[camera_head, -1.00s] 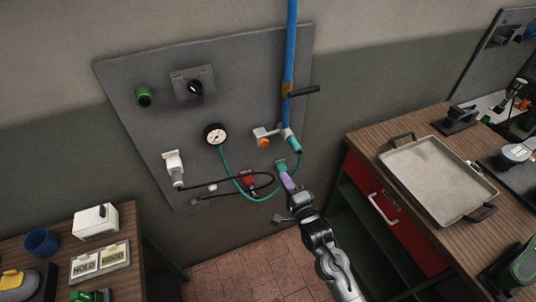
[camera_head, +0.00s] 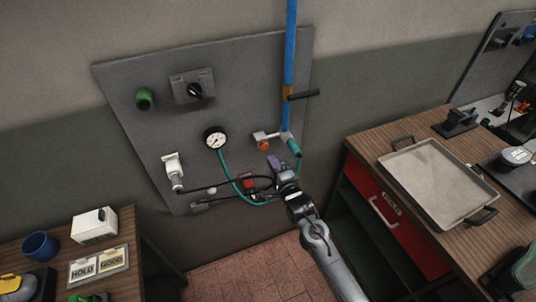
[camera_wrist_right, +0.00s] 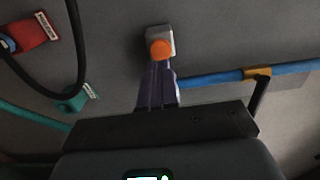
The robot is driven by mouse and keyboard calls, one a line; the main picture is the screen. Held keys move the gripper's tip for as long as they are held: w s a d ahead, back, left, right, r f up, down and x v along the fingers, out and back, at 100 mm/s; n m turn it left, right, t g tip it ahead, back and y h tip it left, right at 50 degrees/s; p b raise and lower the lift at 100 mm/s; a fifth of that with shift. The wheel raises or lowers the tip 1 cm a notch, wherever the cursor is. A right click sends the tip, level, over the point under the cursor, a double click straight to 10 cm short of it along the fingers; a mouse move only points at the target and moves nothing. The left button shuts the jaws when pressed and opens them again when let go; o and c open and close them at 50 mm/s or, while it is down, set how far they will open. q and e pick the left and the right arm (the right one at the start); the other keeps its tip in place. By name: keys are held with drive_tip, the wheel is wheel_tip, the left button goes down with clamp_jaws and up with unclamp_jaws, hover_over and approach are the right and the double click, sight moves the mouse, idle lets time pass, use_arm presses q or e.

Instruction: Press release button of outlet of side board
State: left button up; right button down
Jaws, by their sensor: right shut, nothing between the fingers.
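The grey side board (camera_head: 235,75) is on the wall. Its outlet (camera_head: 285,136) is a pale block at the lower end of the blue pipe, with a round orange release button (camera_head: 262,145). The button (camera_wrist_right: 160,48) also shows in the right wrist view, on a pale square mount. My right gripper (camera_head: 272,160) is shut and empty, its purple fingertips just below and right of the button in the head view. In the wrist view the fingertips (camera_wrist_right: 158,66) line up with the button's edge; I cannot tell whether they touch. My left gripper is not in view.
A teal fitting (camera_head: 294,147) sits beside the outlet, and a brown-collared valve handle (camera_head: 303,94) is above. A gauge (camera_head: 215,138), hoses and a red piece (camera_head: 248,181) are nearby. A workbench with a tray (camera_head: 437,182) stands at right, another bench at left.

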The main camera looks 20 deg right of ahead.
sight(265, 148)
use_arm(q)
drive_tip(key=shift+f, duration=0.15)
use_arm(e)
drive_tip(key=shift+w+a, duration=0.1)
drive_tip(key=shift+w, duration=2.3)
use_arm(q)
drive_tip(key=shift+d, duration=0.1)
